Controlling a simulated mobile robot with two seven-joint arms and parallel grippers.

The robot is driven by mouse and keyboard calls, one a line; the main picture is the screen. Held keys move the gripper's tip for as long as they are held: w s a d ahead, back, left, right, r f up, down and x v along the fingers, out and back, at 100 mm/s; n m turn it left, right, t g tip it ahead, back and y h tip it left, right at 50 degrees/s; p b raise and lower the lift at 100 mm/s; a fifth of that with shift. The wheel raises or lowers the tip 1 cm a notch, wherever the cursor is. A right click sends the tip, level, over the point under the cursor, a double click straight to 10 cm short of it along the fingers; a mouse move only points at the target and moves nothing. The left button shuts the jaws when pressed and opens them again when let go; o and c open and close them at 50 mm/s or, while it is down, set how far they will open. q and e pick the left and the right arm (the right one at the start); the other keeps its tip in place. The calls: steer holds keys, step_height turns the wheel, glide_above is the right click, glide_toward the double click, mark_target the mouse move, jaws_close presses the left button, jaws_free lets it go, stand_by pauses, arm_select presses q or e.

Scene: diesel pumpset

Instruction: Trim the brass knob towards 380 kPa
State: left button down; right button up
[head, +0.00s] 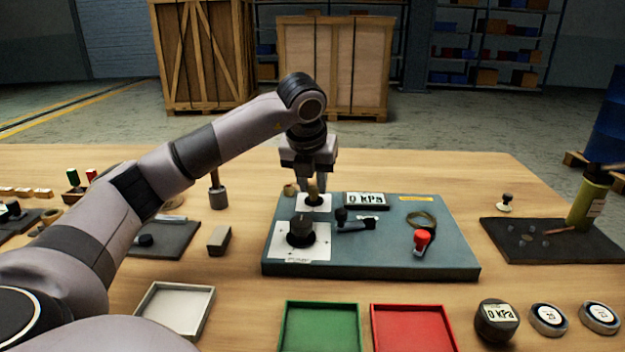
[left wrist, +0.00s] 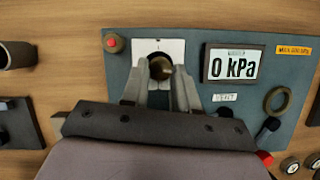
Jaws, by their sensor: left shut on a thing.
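The brass knob (head: 313,190) stands on a white plate at the back left of the blue-grey panel (head: 380,262). My left gripper (head: 315,186) reaches down from above and is shut on the knob; in the left wrist view the round brass top (left wrist: 160,67) shows between the two fingertips (left wrist: 161,72). The display (head: 366,200) right of the knob reads 0 kPa, and it reads the same in the left wrist view (left wrist: 234,66). My right gripper is not in view.
The panel also bears a black dial (head: 300,231), a black lever (head: 352,222), a red-topped control (head: 421,240) and a brass ring (head: 424,219). In front lie white (head: 143,302), green (head: 286,330) and red (head: 376,330) trays. A round 0 kPa gauge (head: 496,320) stands front right.

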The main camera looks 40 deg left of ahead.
arm_select(q)
steer(key=c, duration=0.8)
jaws_free()
steer(key=shift+c, duration=0.2)
steer(key=v, duration=0.7)
steer(key=shift+p, duration=0.3)
